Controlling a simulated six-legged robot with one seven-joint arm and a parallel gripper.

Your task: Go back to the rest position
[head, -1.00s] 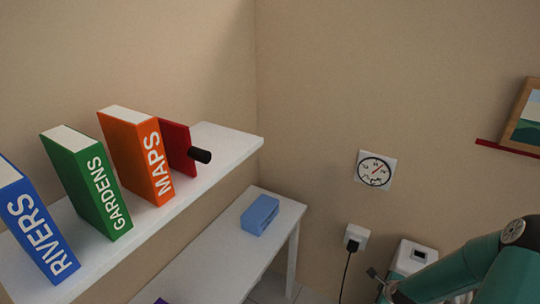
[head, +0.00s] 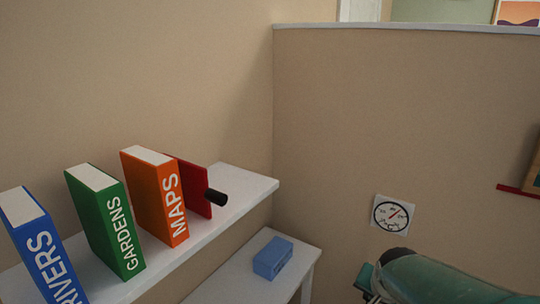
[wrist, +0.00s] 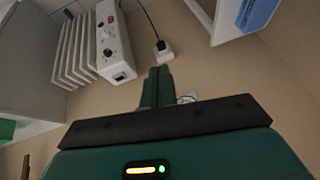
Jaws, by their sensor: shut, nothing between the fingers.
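My gripper (wrist: 157,88) shows in the wrist view with its two green fingers together and nothing between them. It points toward the beige wall, below the white socket with a black plug (wrist: 162,50) in that picture. In the head view my green arm is at the lower right, in front of the wall below the round dial (head: 393,214). The fingertips cannot be made out in the head view.
A white shelf (head: 250,184) at the left holds books labelled RIVERS (head: 45,250), GARDENS (head: 107,222) and MAPS (head: 157,197), plus a red bookend (head: 194,188) with a black knob. A blue box (head: 272,258) sits on a lower white table (head: 225,285). A white radiator (wrist: 75,48) shows in the wrist view.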

